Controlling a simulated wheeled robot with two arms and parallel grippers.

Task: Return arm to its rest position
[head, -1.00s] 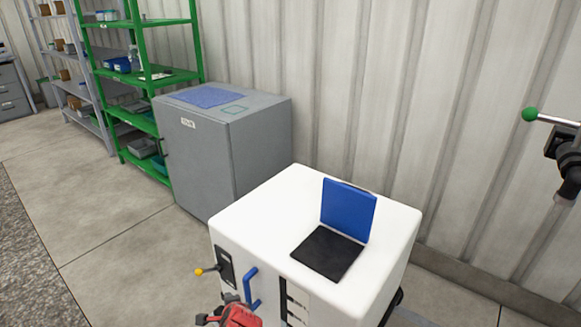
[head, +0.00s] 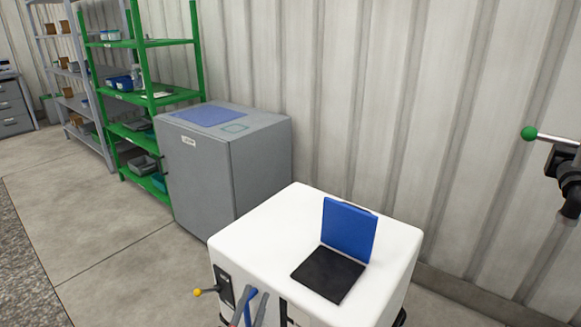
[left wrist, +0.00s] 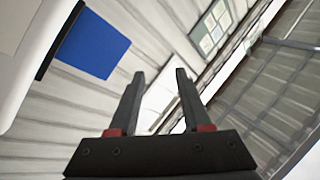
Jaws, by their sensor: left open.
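My left gripper (head: 251,296) shows at the bottom edge of the head view, its two grey fingers pointing up in front of the white cabinet's front face, by a blue handle. In the left wrist view the left gripper (left wrist: 158,74) has its black fingers apart with nothing between them. The rest of the left arm is out of the head view. My right gripper is not in view.
A white cabinet (head: 260,222) carries a blue upright panel (head: 348,230) and a black pad (head: 328,274). A grey cabinet (head: 200,180) and green shelving (head: 160,97) stand behind left. A green-knobbed lever (head: 528,133) juts in at right. Floor at left is clear.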

